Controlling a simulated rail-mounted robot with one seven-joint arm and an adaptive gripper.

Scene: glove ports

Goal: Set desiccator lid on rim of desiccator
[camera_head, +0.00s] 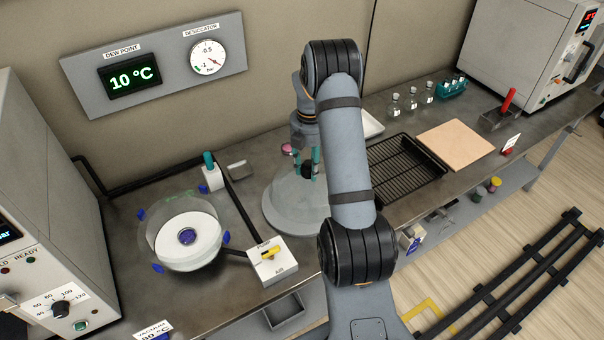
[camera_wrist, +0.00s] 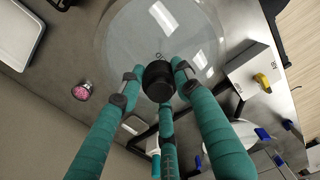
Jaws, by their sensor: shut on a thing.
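The desiccator lid (camera_head: 287,208) is a clear glass dome with a black knob, right of the desiccator in the head view. In the wrist view the lid (camera_wrist: 120,42) fills the top middle, its knob (camera_wrist: 158,82) between my teal fingers. My gripper (camera_head: 307,166) is shut on this knob from above; my arm hides the lid's right part. I cannot tell whether the lid touches the bench. The desiccator (camera_head: 153,245) is a glass bowl with a white plate inside and blue clips around its open rim. Part of it shows at the lower right of the wrist view.
A white valve box (camera_head: 272,270) with a yellow handle stands between desiccator and lid, towards the front. A small box with a teal-topped part (camera_head: 211,178) stands behind. A black wire rack (camera_head: 407,166) and a pink-topped item (camera_wrist: 82,91) are near the lid.

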